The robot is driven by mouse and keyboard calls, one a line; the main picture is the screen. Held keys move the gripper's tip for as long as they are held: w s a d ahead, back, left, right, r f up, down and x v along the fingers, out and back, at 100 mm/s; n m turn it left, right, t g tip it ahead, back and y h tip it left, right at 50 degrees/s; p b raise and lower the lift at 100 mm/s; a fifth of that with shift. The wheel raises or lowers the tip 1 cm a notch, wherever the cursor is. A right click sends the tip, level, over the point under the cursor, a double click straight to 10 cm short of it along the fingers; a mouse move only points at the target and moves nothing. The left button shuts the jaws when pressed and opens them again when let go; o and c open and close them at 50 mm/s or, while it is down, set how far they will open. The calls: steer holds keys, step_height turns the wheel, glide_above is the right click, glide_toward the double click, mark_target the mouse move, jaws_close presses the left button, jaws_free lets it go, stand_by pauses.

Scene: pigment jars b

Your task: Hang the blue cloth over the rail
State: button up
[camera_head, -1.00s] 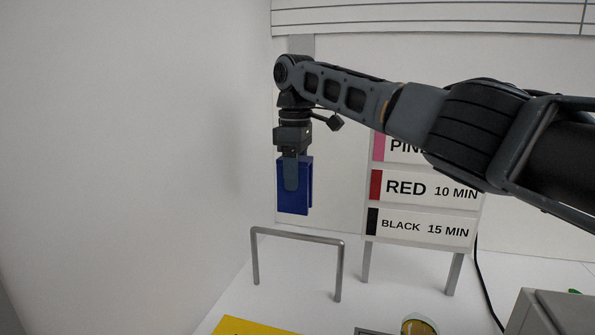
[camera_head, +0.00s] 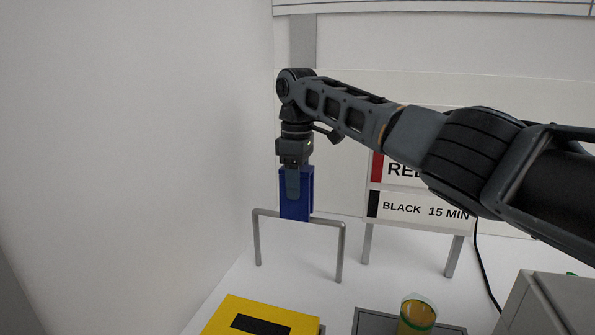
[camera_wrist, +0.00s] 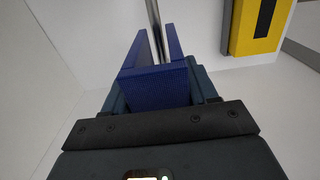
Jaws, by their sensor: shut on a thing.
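The blue cloth (camera_head: 308,190) is folded into an upside-down U, with two flaps hanging down. My gripper (camera_head: 293,187) points downward and is shut on the cloth's folded top. The grey metal rail (camera_head: 329,222) stands on the white table below, a top bar on two legs. In the head view the cloth's lower edge is level with the top bar and overlaps it in the picture. In the wrist view the cloth (camera_wrist: 155,88) has its flaps spread either side of the rail's bar (camera_wrist: 153,22), which lines up with the gap. Contact with the bar cannot be told.
A sign board (camera_head: 421,208) on two legs stands behind and right of the rail. A yellow block (camera_head: 225,314) with a black stripe, a jar (camera_head: 417,315) and a grey tray (camera_head: 366,322) are nearer. A wall (camera_head: 140,150) rises at left.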

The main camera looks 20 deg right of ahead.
mark_target(297, 212)
steer(key=shift+f+b, duration=1.05)
steer(key=shift+f, duration=4.1)
steer(key=o, duration=1.1)
steer(key=shift+o, duration=0.2)
steer(key=shift+r+p, duration=0.95)
steer(key=shift+r, duration=2.05)
